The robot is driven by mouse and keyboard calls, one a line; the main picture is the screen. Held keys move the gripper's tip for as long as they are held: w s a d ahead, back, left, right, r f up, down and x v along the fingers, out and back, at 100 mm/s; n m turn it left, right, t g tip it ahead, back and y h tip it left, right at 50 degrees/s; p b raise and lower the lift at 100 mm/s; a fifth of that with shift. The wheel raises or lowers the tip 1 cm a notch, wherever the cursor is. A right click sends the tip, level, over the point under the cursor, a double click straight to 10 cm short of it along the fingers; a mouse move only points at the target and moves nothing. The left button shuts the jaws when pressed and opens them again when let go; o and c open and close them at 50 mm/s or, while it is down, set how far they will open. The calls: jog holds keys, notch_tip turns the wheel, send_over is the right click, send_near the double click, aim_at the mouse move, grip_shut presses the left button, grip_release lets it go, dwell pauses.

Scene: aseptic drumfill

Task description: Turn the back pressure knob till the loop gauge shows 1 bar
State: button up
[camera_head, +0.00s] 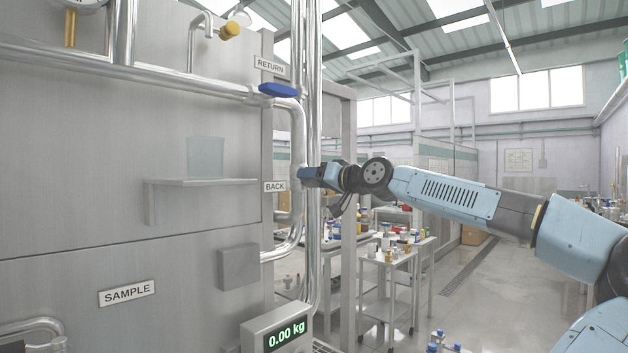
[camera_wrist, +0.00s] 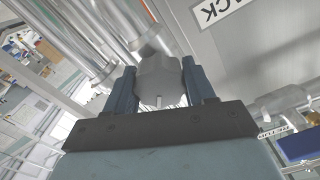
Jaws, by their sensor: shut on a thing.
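The back pressure knob is a grey, faceted knob with a small pale pointer, seen in the wrist view (camera_wrist: 158,80). My gripper (camera_wrist: 157,68) is shut on it, one dark blue finger on each side. In the head view my gripper (camera_head: 308,174) reaches in from the right to the upright steel pipe, right of the BACK label (camera_head: 275,187); there the knob is mostly hidden by my gripper. The underside of a round fitting, possibly a gauge (camera_head: 86,3), is cut off at the top left. No gauge face or reading can be seen.
A blue valve handle (camera_head: 278,90) sits by the RETURN label (camera_head: 270,66), above my gripper. Steel pipes (camera_head: 313,120) run close beside my gripper. A shelf (camera_head: 200,182) holds a clear beaker (camera_head: 205,157). A scale display (camera_head: 284,334) reads 0.00 kg. Carts stand behind.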

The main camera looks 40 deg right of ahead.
jog(key=shift+d+r+m, duration=0.1)
jog(key=shift+m, duration=1.2)
jog(key=o, duration=1)
jog(key=s, duration=0.9)
jog(key=s+d, duration=0.1)
jog(key=s, duration=0.3)
jog(key=shift+s, duration=0.4)
